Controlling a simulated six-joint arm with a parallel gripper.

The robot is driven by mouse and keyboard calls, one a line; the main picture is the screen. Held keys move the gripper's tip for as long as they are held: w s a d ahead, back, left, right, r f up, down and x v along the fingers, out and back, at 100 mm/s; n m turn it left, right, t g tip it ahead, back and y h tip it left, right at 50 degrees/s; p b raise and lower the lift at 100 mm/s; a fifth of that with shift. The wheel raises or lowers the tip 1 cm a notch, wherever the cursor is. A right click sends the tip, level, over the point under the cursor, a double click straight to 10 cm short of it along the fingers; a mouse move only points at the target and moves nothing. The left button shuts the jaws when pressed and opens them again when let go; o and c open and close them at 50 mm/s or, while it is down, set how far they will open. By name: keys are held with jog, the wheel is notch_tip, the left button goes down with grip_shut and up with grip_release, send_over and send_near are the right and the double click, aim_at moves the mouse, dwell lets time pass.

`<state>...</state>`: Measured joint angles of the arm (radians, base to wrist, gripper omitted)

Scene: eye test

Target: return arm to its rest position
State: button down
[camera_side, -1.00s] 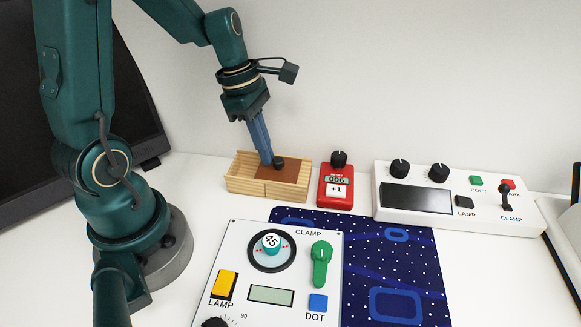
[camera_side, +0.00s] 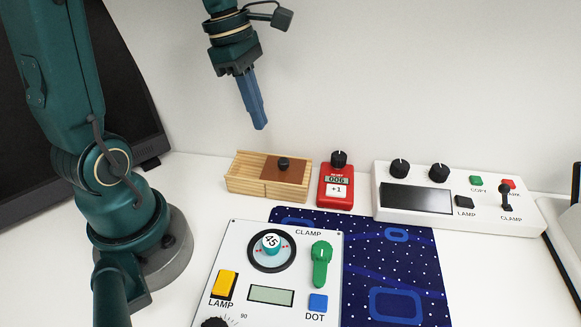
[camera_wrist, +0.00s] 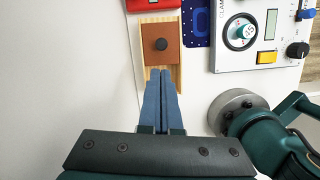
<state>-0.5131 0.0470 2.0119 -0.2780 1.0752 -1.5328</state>
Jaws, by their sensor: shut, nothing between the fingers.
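My gripper (camera_side: 261,128) is in the air above the wooden box, apart from it, with its blue fingers together and empty. In the wrist view the fingers (camera_wrist: 161,72) also lie side by side, with the box beyond their tips. The wooden box (camera_side: 240,184) stands on the white table, with a brown lid (camera_side: 270,171) that carries a black knob (camera_side: 284,163). The lid covers the right part of the box. The box (camera_wrist: 148,72) and lid (camera_wrist: 161,33) also show in the wrist view, where the fingers hide part of the box.
A red counter (camera_side: 336,198) stands right of the box. A white console (camera_side: 470,221) with knobs and a lever is at the right. A white panel (camera_side: 285,279) and a blue patterned mat (camera_side: 420,265) lie in front. A dark screen (camera_side: 20,160) stands at the left.

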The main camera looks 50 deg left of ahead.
jog(key=s+d+r+m+t+y, duration=0.1)
jog(key=s+d+r+m+t, duration=0.1)
jog(key=s+d+r+m, duration=0.3)
jog(key=s+f+m, duration=0.1)
jog(key=m, duration=0.5)
jog(key=s+d+m+t, duration=0.1)
jog(key=m, duration=0.6)
jog(key=s+d+f+m+t+y, duration=0.1)
jog(key=m, duration=0.6)
jog(key=shift+s+d+f, duration=0.1)
jog(key=shift+s+f, duration=0.05)
jog(key=shift+f, duration=0.15)
